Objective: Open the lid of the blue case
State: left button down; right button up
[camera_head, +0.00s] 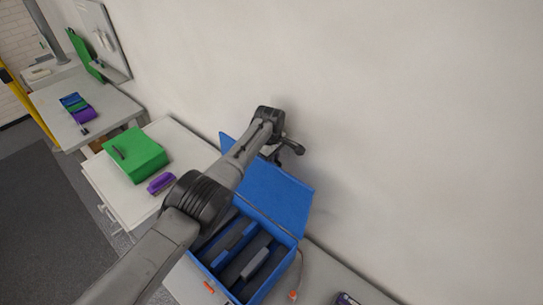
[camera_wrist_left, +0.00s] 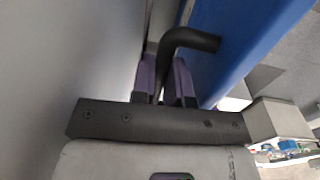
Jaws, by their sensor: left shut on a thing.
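The blue case (camera_head: 281,272) stands on the table along the wall, with its lid (camera_head: 277,192) raised and leaning back toward the wall. Its inside shows grey and blue upright pieces. My left arm crosses in front of the case and partly hides it. My left gripper (camera_wrist_left: 168,84) is shut on a black bent handle (camera_wrist_left: 192,41), with its purple-grey fingers on both sides of it. The blue lid also shows close beside the handle in the left wrist view (camera_wrist_left: 235,45). In the head view the gripper is small and dark behind the lid's upper edge. My right gripper is not in view.
A green box (camera_head: 138,157) and a purple item (camera_head: 161,183) sit on the white table to the left. A further table holds blue, green and purple items (camera_head: 77,107). The wall (camera_head: 400,120) is close behind the lid. An orange-tipped cable lies right of the case.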

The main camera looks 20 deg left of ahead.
pick_arm(q)
jog(key=shift+s+d+f, duration=0.1)
jog(key=shift+f, duration=0.05)
jog(key=c, duration=1.2)
grip_release()
jog(key=shift+d, duration=0.1)
jog(key=shift+c, duration=0.2)
jog(key=shift+o, duration=0.6)
jog(key=shift+r, duration=0.35)
notch_tip(320, 180, up, 5)
jog(key=shift+s+r+p, duration=0.1)
jog(key=shift+p, duration=0.7)
notch_tip(320, 180, up, 8)
jog(key=b, duration=0.1)
jog(key=shift+s+a+b, duration=0.2)
jog(key=shift+s+b, duration=0.05)
jog(key=shift+b, duration=0.15)
